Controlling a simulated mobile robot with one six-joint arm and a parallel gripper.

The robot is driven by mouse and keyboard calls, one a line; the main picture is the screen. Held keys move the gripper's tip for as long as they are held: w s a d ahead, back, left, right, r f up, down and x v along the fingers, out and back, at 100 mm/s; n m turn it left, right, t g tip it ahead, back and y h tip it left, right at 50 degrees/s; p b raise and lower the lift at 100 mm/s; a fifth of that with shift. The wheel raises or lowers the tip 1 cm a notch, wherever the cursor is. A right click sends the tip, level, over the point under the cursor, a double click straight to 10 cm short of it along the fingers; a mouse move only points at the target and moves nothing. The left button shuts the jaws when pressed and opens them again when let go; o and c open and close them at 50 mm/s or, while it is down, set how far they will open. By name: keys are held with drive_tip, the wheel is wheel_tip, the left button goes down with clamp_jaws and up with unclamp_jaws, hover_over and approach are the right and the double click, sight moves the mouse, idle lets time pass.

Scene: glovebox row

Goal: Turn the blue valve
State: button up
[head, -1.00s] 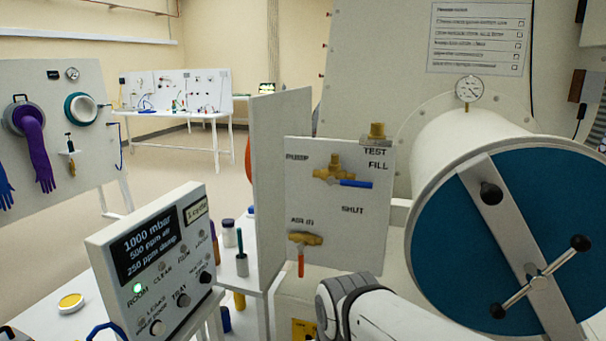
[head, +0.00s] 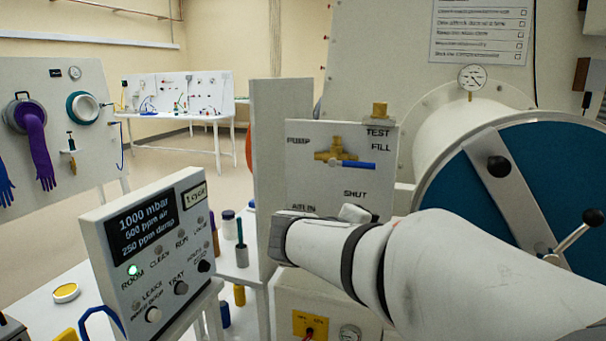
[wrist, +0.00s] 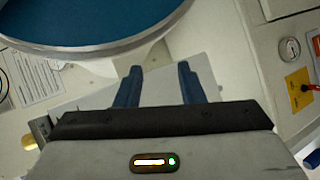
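In the head view the lever lies nearly level, pointing right, above the word SHUT. My arm is in front of and below the valve, covering the panel's lower part; my gripper is hidden there. In the wrist view my gripper (wrist: 160,84) is open, its two dark blue fingers apart with nothing between them. A brass piece (wrist: 40,130) shows left of the gripper; I cannot tell whether it belongs to the valve.
A large round blue door (head: 475,205) with a bar handle stands at the right; its rim is near the fingers in the wrist view (wrist: 95,48). A control box (head: 150,250) stands at the left. An upright board (head: 283,140) flanks the panel's left side.

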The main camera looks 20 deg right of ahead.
sight(360, 167)
drive_tip(key=w+r+t+h, duration=0.1)
drive_tip(key=w+r, duration=0.1)
drive_tip(key=r, duration=0.1)
drive_tip(key=w+a+r+n+t+h+b, duration=0.1)
drive_tip(key=w+r+t+h, duration=0.1)
drive_tip(key=w+r, duration=0.1)
drive_tip(key=w+a+r+n+t+h, duration=0.1)
drive_tip(key=w+r+t, duration=0.1)
drive_tip(key=w+r, duration=0.1)
drive_tip(key=shift+w+a+r+b, duration=0.15)
drive_tip(key=shift+w+r+b, duration=0.15)
drive_tip(key=shift+r, duration=0.25)
drive_tip(key=p+x, duration=0.1)
drive_tip(key=x, duration=0.6)
drive_tip(key=shift+r, duration=0.2)
clamp_jaws()
